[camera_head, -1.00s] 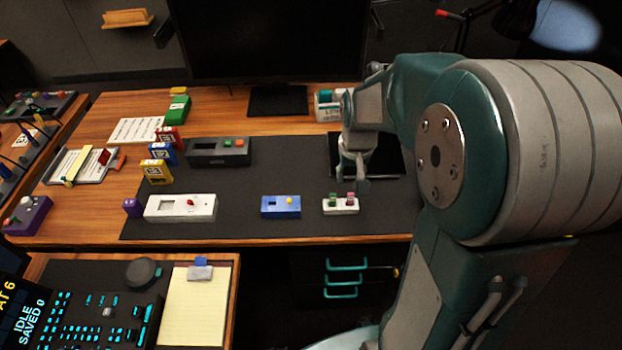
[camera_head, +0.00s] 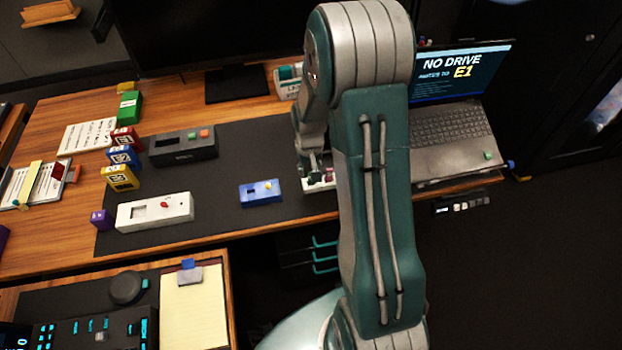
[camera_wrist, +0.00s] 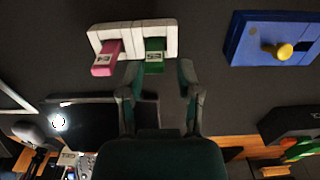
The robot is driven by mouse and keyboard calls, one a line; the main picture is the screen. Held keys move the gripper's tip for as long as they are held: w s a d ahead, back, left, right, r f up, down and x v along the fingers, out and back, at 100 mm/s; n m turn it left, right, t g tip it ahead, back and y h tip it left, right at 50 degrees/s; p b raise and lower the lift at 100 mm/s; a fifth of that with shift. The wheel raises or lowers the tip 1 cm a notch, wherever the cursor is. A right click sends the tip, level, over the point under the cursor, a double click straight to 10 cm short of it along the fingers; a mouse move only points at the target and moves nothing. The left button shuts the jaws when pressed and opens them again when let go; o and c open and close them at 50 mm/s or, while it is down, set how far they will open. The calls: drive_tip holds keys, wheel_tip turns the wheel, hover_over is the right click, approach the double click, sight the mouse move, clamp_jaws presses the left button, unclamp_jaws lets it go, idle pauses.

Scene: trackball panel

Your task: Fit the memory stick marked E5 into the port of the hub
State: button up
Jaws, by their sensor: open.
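A white block holding a pink stick (camera_wrist: 106,58) and a green stick (camera_wrist: 154,56) shows in the wrist view; its white body (camera_wrist: 131,32) is also partly visible in the head view (camera_head: 306,185), behind my arm. Both sticks carry small labels; the green one's may read E5, but I cannot be sure. My gripper (camera_wrist: 158,74) is open, its fingertips on either side of the green stick, with no clear contact. A blue box (camera_head: 261,193) with a yellow knob and dark slot sits to the left; I cannot tell whether it is the hub.
A long white box (camera_head: 155,211) with a red knob and a dark grey box (camera_head: 183,147) stand farther left. Yellow (camera_head: 120,179), blue and red labelled blocks stand beside them. A laptop (camera_head: 455,125) showing "NO DRIVE" and E1 is at right. Mat between boxes is clear.

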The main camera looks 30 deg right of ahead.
sight(312, 185)
wheel_tip(312, 185, down, 4)
drive_tip(key=shift+r, duration=0.15)
drive_tip(key=shift+d, duration=0.55)
drive_tip(key=shift+a, duration=0.2)
drive_tip(key=c, duration=0.5)
drive_tip(key=shift+a, duration=0.25)
drive_tip(key=shift+w, duration=0.1)
drive_tip(key=shift+d+r, duration=0.25)
drive_tip(key=shift+r, duration=0.15)
wheel_tip(312, 185, up, 2)
drive_tip(key=shift+r, duration=0.25)
drive_tip(key=s+r, duration=0.3)
drive_tip(key=s, duration=0.1)
drive_tip(key=s+r, duration=0.3)
drive_tip(key=s, duration=0.2)
drive_tip(key=s+r, duration=0.3)
drive_tip(key=s, duration=0.2)
drive_tip(key=shift+r, duration=0.25)
